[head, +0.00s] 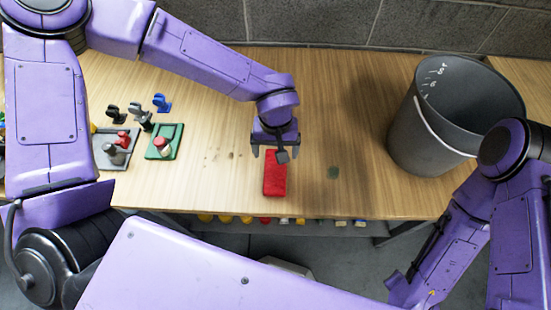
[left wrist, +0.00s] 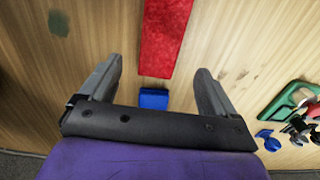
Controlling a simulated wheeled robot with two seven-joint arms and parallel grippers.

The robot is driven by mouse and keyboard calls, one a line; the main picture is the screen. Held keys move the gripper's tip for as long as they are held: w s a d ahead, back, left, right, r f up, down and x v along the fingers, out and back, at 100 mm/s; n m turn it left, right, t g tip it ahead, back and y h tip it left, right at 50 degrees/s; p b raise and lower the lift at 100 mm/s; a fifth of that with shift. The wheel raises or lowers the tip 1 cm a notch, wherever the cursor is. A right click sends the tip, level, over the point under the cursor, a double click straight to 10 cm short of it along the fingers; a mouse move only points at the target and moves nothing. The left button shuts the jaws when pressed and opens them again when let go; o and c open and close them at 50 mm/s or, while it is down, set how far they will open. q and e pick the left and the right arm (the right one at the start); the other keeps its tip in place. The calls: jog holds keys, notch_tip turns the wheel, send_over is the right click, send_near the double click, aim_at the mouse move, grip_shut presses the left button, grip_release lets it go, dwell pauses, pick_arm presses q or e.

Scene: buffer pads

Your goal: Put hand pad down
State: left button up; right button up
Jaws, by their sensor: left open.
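The hand pad, a red textured block (head: 274,176), lies flat on the wooden table near its front edge. It also shows in the left wrist view as a red strip (left wrist: 165,38) at the top. My left gripper (head: 275,152) is at the pad's far end, pointing down, with its fingers apart. In the left wrist view the open fingers (left wrist: 158,85) have a small blue piece (left wrist: 153,98) between them, near the pad's end. I cannot tell whether that piece belongs to the pad. No finger is seen gripping the pad. My right gripper is not seen.
A dark grey bucket (head: 405,135) with a pale handle stands at the right. A green tray (head: 155,151) with a red-and-white part, a grey tray (head: 105,158) and several small clips (head: 161,103) are at the left. The table around the pad is clear.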

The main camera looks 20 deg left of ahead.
pick_arm(q)
notch_tip(320, 180, up, 4)
jog(key=shift+r, duration=0.2)
jog(key=shift+r, duration=0.1)
dwell(0.3)
